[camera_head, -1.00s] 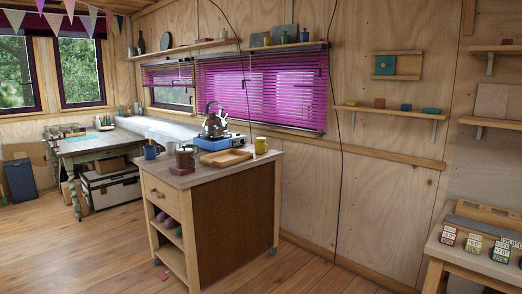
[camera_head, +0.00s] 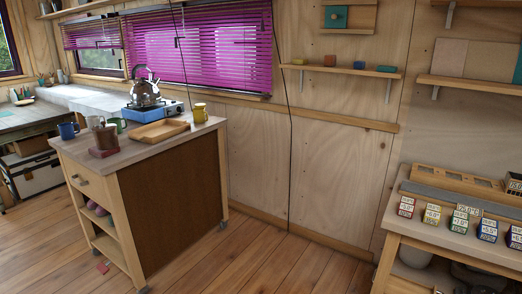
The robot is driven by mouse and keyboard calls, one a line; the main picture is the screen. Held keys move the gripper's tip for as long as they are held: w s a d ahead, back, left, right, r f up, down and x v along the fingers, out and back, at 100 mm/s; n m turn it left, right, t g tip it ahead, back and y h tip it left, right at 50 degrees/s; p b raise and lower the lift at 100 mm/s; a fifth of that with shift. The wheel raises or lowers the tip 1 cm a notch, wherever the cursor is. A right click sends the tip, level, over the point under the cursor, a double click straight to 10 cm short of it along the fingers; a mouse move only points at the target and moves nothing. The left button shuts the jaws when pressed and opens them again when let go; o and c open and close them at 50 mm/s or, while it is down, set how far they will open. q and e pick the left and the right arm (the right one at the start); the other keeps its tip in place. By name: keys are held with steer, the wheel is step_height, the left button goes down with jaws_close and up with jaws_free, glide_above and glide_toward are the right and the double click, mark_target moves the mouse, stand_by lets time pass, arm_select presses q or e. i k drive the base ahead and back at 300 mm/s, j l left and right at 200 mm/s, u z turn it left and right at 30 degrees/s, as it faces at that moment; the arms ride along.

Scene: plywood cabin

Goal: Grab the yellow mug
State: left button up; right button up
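The yellow mug (camera_head: 200,113) stands upright on the right back corner of the wooden kitchen cart (camera_head: 170,191), to the right of the wooden tray (camera_head: 159,131). Nothing touches it that I can see. Neither of my grippers is in view.
On the cart are a kettle (camera_head: 146,90) on a blue stove (camera_head: 153,109), a blue mug (camera_head: 68,130), a green mug (camera_head: 118,125) and a brown pot (camera_head: 105,138). A workbench (camera_head: 438,228) with several labelled boxes stands at right. Open floor (camera_head: 262,262) lies between cart and workbench.

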mark_target(199, 113)
steer(key=i, duration=1.65)
steer(key=i+l+u, duration=0.2)
steer(key=i, duration=0.3)
steer(key=i+u, duration=0.15)
steer(key=i, duration=0.35)
steer(key=i+l+u, duration=0.2)
steer(key=i, duration=0.3)
steer(key=i+l+u, duration=0.15)
steer(key=i+l, duration=0.2)
steer(key=i, duration=0.15)
steer(key=i+l+u, duration=0.2)
steer(key=i, duration=0.25)
steer(key=l, duration=0.15)
